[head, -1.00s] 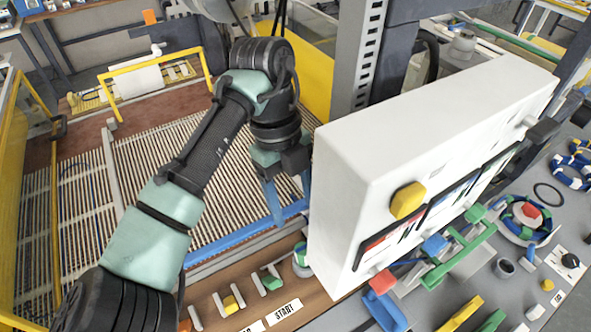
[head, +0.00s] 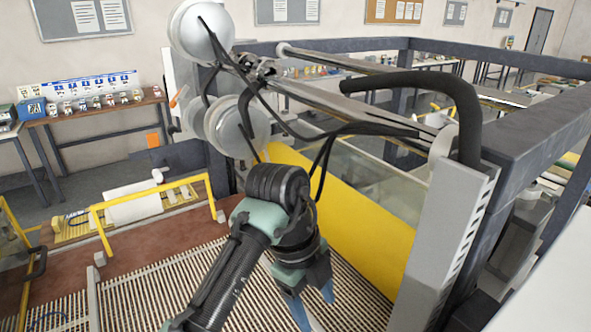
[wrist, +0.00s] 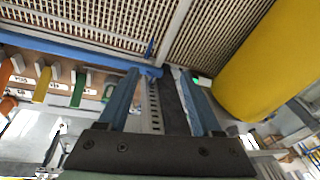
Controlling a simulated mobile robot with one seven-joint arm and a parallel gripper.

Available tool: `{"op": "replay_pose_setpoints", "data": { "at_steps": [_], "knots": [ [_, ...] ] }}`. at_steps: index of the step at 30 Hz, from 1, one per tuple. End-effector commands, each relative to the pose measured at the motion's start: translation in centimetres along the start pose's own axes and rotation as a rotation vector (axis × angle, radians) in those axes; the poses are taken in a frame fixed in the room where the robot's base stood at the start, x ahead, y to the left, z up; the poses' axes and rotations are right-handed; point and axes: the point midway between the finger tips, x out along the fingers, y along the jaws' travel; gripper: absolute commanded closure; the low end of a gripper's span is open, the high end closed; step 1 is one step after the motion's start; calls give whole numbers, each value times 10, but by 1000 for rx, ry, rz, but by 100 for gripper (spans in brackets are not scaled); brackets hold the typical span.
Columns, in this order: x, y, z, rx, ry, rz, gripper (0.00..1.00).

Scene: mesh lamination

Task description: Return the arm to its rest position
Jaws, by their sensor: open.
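My gripper (head: 312,308) is at the bottom middle of the head view, pointing down over the slatted bed (head: 165,285). Its two blue fingers are apart with nothing between them. In the wrist view my gripper (wrist: 158,95) also shows open and empty. Beyond the fingers there are a blue rail (wrist: 60,50), a grey slotted post (wrist: 152,108) and the slatted bed at the top.
A grey upright post (head: 450,235) and dark frame beams (head: 540,125) are on the right. White rollers (head: 200,32) with hanging black cables are above. A yellow rail (head: 150,200) stands at the left.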

Motion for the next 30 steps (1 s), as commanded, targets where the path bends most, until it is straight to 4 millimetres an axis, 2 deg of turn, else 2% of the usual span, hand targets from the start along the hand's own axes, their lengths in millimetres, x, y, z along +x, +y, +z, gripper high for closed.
{"op": "replay_pose_setpoints", "data": {
  "at_steps": [1, 7, 10, 13, 17, 21, 29, 30],
  "knots": [
    [0, -17, -10, -38, -11, -64, 34],
    [-18, -80, -40, -310, -29, -388, 34],
    [-42, -108, -52, -522, 14, -610, 34],
    [-75, -122, -54, -783, 99, -851, 34],
    [-116, -114, -41, -1088, 228, -1119, 34],
    [-149, -88, -23, -1326, 349, -1340, 34],
    [-195, -21, 2, -1602, 535, -1680, 34],
    [-212, -23, -2, -1555, 568, -1733, 34]
  ]
}}
